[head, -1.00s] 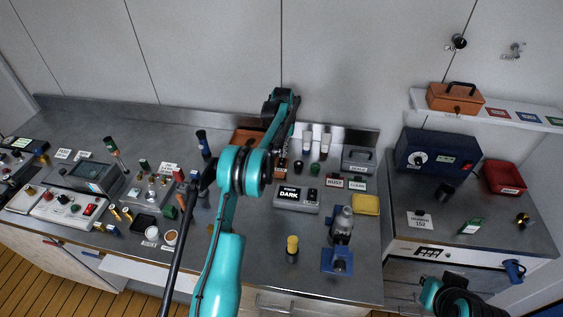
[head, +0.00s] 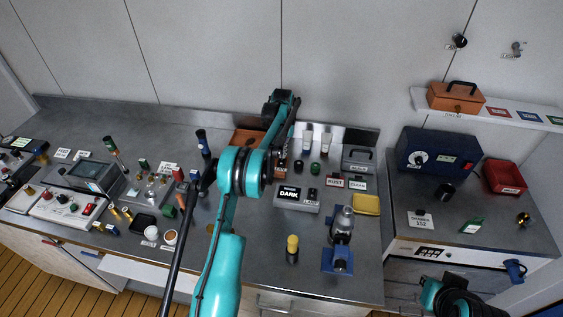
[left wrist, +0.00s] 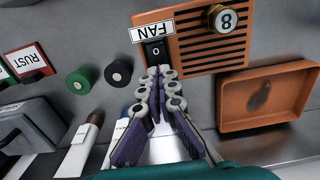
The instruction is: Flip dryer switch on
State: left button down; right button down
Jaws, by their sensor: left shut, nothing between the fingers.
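An orange vented unit (left wrist: 205,42) with a FAN label (left wrist: 153,31) and a brass knob marked 8 (left wrist: 222,18) shows upside down in the left wrist view. Its black rocker switch (left wrist: 155,51) has a 0 mark facing me. My left gripper (left wrist: 160,73) is shut and empty, its fingertips at the switch's near edge; I cannot tell whether they touch it. In the head view my left arm hides most of the unit and the gripper. No label reading dryer is legible.
An orange tray (left wrist: 265,122) lies beside the unit. Black (left wrist: 118,72) and green (left wrist: 83,79) round caps and white-labelled bottles (left wrist: 76,150) stand on its other side. A blue box with a dial (head: 437,150) stands on the right bench.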

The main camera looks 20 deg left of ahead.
pick_arm(q)
jog(key=shift+f+b, duration=0.45)
jog(key=shift+f, duration=0.35)
jog(key=shift+r, duration=0.1)
jog(key=shift+r+p, duration=1.9)
jog(key=shift+r, duration=1.55)
jog(key=shift+s+f, duration=0.1)
jog(key=shift+f, duration=0.05)
